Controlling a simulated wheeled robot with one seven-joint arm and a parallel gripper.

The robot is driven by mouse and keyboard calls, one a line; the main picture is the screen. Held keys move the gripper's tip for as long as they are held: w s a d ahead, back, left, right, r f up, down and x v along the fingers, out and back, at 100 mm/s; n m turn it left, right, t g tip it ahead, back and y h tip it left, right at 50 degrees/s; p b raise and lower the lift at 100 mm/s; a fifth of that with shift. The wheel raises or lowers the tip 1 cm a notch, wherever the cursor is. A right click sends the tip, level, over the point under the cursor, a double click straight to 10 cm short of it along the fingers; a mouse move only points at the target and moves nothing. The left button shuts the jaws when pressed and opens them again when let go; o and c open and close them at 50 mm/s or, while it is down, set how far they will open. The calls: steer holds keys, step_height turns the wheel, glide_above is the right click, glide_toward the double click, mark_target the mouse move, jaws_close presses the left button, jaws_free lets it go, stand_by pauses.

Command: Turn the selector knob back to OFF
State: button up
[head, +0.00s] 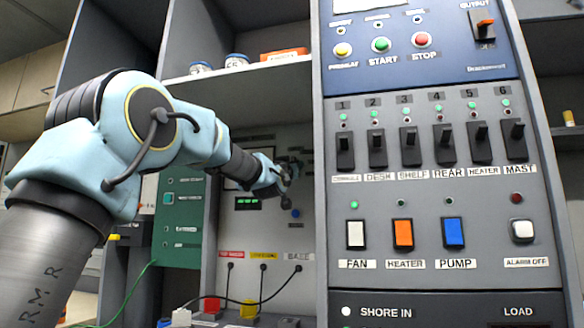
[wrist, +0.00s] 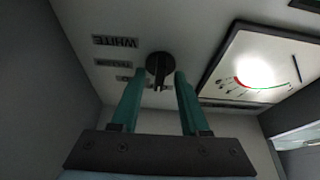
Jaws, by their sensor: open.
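The selector knob (wrist: 160,63) is a round black knob with a raised bar, on a pale panel in the upper middle of the wrist view. Its bar runs nearly up and down in that view. An upside-down WHITE label (wrist: 115,41) and smaller labels lie left of it. I cannot read an OFF mark. My gripper (wrist: 159,77) is open, its two teal fingers on either side of the knob's bar, with gaps visible. I cannot tell how deep the tips reach. In the head view my gripper (head: 285,180) is at the back panel, and the knob cannot be made out there.
A white dial gauge (wrist: 254,66) is close to the right finger in the wrist view. In the head view a switch panel (head: 440,190) stands right of my arm. A shelf (head: 240,75) with cans runs above it. Cables (head: 262,290) hang below.

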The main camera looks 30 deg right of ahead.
steer(key=shift+s, duration=0.1)
steer(key=b+v, duration=0.3)
steer(key=v, duration=0.7)
steer(key=shift+s+a+f, duration=0.2)
steer(key=shift+a, duration=0.05)
